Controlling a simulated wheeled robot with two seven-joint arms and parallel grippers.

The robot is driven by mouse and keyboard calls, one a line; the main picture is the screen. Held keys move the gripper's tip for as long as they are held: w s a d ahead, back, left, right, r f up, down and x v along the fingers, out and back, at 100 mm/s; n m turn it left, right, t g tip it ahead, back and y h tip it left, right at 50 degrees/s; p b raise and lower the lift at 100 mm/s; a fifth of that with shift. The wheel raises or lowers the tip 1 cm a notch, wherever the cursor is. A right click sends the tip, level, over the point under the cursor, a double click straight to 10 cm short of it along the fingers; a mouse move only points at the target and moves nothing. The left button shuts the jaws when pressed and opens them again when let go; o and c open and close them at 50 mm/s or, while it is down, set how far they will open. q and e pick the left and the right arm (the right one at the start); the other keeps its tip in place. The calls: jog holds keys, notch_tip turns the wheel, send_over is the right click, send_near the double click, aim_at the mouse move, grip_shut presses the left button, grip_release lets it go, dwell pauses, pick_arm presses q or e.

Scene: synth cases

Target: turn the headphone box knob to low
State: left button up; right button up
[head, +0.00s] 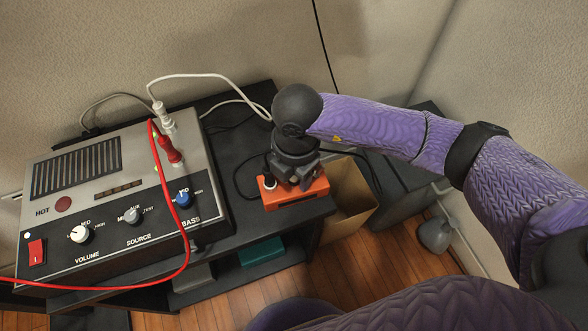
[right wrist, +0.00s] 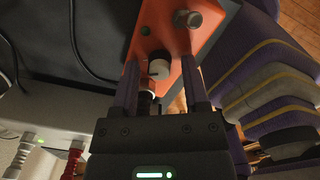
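The headphone box is the small orange box (head: 297,194) on the dark table, right of the large grey device. In the wrist view the right gripper (right wrist: 162,78) is open, with a finger on each side of the knob and visible gaps. The knob's setting cannot be read. My left gripper is not in view.
The grey device (head: 100,160) with knobs, a red switch and a red cable stands at left. A metal jack (right wrist: 187,19) stands on the box near the fingers. Black cables lie behind the box. An open cardboard box (head: 348,195) is beside the table.

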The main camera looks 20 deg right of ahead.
grip_shut()
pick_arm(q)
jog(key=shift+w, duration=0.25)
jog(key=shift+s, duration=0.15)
